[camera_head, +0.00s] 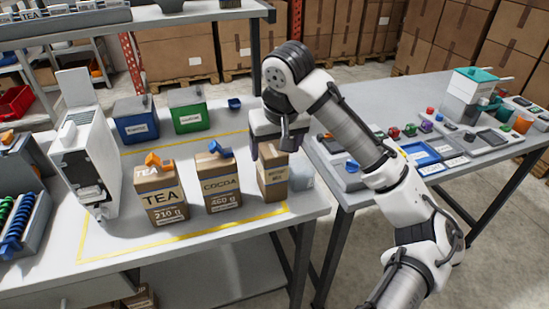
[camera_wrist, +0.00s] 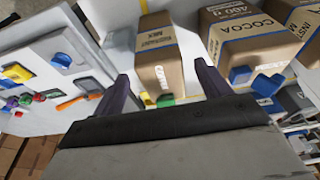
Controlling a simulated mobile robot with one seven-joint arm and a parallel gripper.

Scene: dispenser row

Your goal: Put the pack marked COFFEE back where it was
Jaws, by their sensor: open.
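No label in view reads clearly as COFFEE. A brown pack (camera_head: 272,180) stands at the right end of a row of packs on the left table, its top hidden by my gripper (camera_head: 269,147).
A white dispenser (camera_head: 85,160) stands at the left. A blue bin (camera_head: 137,120) and a green bin (camera_head: 188,112) stand behind the packs. Yellow tape (camera_head: 185,236) outlines the area. The right table (camera_head: 440,185) holds small coloured items and trays. A grey translucent block (camera_head: 300,172) stands beside the right-hand pack.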

